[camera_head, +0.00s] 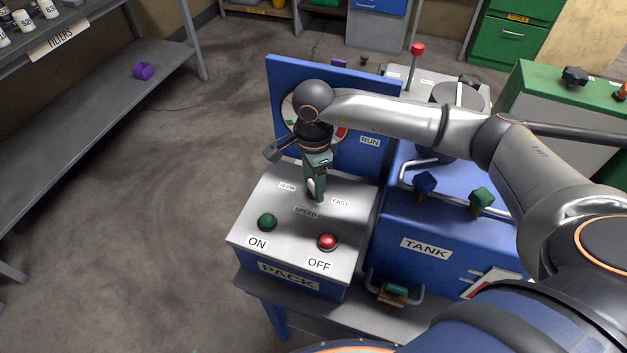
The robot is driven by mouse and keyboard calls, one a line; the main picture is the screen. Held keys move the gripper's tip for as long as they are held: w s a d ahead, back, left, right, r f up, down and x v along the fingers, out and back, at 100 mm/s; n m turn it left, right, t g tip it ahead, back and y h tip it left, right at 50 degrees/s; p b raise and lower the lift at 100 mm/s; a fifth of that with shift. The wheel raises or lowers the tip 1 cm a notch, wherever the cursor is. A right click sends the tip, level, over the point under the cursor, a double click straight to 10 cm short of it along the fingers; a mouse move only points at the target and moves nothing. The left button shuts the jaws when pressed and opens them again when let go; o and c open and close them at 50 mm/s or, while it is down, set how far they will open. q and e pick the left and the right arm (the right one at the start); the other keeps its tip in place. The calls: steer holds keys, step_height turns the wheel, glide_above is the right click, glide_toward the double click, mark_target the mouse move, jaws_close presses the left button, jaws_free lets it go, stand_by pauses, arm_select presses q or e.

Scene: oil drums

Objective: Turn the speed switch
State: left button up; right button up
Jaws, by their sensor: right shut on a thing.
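The speed switch stands on the sloped grey top of the control box (250,208), between the SLOW and FAST labels and above the SPEED label (306,212). My right gripper (316,192) points down onto it and is shut on it. The fingers hide most of the switch, so I cannot tell which way it points. A green ON button (267,222) and a red OFF button (327,242) sit in front of the gripper, apart from it. My left gripper is not in view.
A blue back panel (290,75) with a partly hidden dial rises behind the box. The blue TANK unit (440,270) with blue and green knobs stands to the right, under my right arm. A grey shelf (90,110) is at left. Open floor lies between.

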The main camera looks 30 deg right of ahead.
steer(key=shift+c, duration=0.5)
steer(key=shift+m, duration=0.3)
steer(key=m+b, duration=0.1)
steer(key=m, duration=0.1)
steer(key=shift+f+m+b, duration=0.1)
steer(key=shift+m+b, duration=0.3)
steer(key=m+b, duration=0.1)
steer(key=m, duration=0.4)
steer(key=shift+m+b, duration=0.3)
steer(key=shift+b, duration=0.1)
steer(key=m+b, duration=0.1)
steer(key=m, duration=0.3)
steer(key=shift+m, duration=2.5)
steer(key=o, duration=1.4)
steer(key=shift+c, duration=0.2)
